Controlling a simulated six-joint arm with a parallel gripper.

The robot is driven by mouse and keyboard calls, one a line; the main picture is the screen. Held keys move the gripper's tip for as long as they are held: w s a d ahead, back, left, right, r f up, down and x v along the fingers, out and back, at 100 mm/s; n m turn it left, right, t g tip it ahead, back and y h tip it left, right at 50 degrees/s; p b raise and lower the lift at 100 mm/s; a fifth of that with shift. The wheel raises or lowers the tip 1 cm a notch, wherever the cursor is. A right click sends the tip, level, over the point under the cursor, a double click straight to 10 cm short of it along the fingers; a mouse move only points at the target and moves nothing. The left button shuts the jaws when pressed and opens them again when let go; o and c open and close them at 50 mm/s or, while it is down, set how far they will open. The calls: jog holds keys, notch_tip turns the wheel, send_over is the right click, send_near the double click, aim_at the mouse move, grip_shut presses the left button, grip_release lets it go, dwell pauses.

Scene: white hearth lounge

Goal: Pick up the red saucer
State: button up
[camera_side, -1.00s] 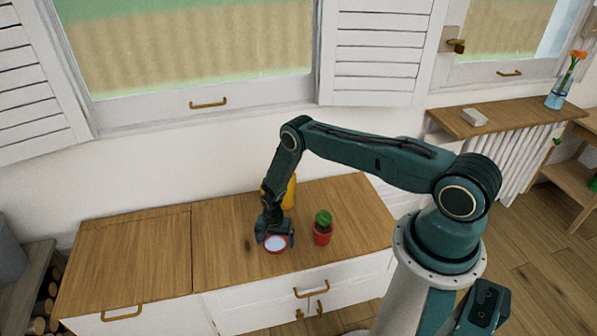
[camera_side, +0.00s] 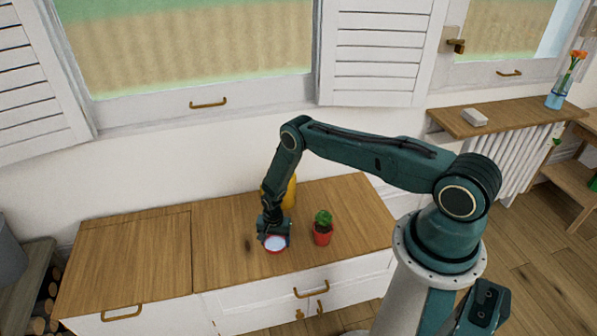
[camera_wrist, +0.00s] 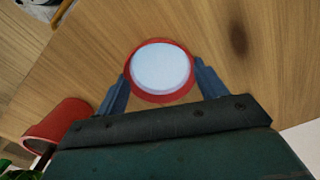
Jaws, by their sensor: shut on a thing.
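The red saucer (camera_wrist: 160,98) has a red rim and a pale, whitish middle. In the side view the saucer (camera_side: 275,250) is at the front part of the wooden cabinet top. My gripper (camera_wrist: 161,88) is shut on it, with one blue finger at each side of the rim.
A small plant in a red pot (camera_side: 322,238) stands close to the right of my gripper. A yellow object (camera_side: 290,193) stands behind my gripper, partly hidden. The wooden top (camera_side: 130,255) is clear to the left.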

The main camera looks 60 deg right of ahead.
jog(key=shift+r, duration=0.2)
notch_tip(320, 180, up, 20)
jog(key=shift+f, duration=0.2)
dwell(0.6)
dwell(0.6)
notch_tip(320, 180, up, 12)
jog(key=n, duration=0.7)
send_over(274, 246)
jog(key=s+a, duration=0.2)
jog(key=a, duration=0.4)
jog(key=s+a+r+n, duration=0.4)
jog(key=r+n, duration=0.2)
jog(key=r, duration=0.2)
jog(key=shift+s+a+n, duration=0.3)
jog(key=shift+a, duration=0.1)
jog(key=shift+w, duration=0.1)
